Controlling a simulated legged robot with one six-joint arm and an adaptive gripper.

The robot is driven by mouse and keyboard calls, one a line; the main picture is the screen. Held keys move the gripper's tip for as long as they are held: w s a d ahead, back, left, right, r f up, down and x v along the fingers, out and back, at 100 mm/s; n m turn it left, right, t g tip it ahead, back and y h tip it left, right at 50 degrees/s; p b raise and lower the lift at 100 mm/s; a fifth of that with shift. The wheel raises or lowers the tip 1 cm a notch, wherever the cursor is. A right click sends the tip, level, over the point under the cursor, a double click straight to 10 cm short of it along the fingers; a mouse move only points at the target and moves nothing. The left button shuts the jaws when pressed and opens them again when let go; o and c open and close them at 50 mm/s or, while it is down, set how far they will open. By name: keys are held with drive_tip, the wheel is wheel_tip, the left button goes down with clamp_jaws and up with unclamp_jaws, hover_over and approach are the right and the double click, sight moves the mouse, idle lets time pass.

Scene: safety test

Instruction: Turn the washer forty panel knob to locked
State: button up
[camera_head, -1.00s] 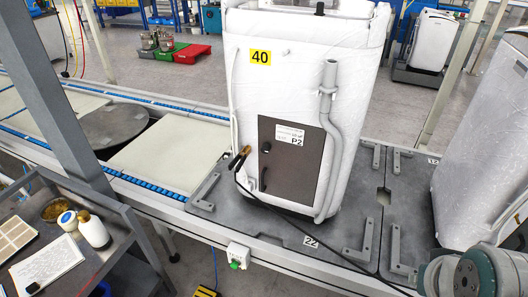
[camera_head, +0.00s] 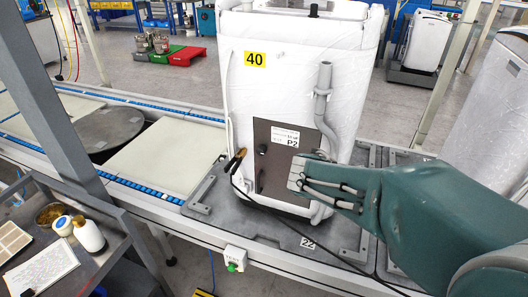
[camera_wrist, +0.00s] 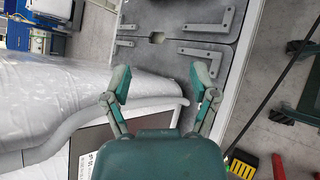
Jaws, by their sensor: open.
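The washer marked 40 (camera_head: 290,85) stands upright on a grey pallet, wrapped in white film. Its dark grey panel (camera_head: 285,185) carries a white P2 label (camera_head: 286,136), a small black round knob (camera_head: 262,149) at the upper left and a black handle (camera_head: 260,180) below it. I cannot read the knob's setting. My gripper (camera_head: 299,177) is in front of the panel's right part, right of the knob and lower, covering part of the panel. In the wrist view my gripper (camera_wrist: 161,78) has its fingers spread and empty; the panel (camera_wrist: 92,143) shows at the lower left, the knob does not.
A grey hose (camera_head: 323,95) runs down the washer's right side. A black cable with a clamp (camera_head: 236,162) hangs at its left. Another wrapped washer (camera_head: 492,145) stands at the right. A cart with bottles (camera_head: 88,234) is at the lower left.

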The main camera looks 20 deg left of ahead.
drive_tip(key=w+a+f+n+t, duration=0.25)
drive_tip(key=w+a+n, duration=0.2)
drive_tip(key=a, duration=0.35)
drive_tip(key=n+t+y, duration=0.7)
drive_tip(key=n+t, duration=0.1)
drive_tip(key=n, duration=0.5)
approach(260, 153)
drive_tip(key=w, duration=1)
drive_tip(key=shift+w+d+r, duration=0.2)
drive_tip(key=shift+w+d, duration=0.05)
drive_tip(key=shift+d, duration=0.15)
clamp_jaws()
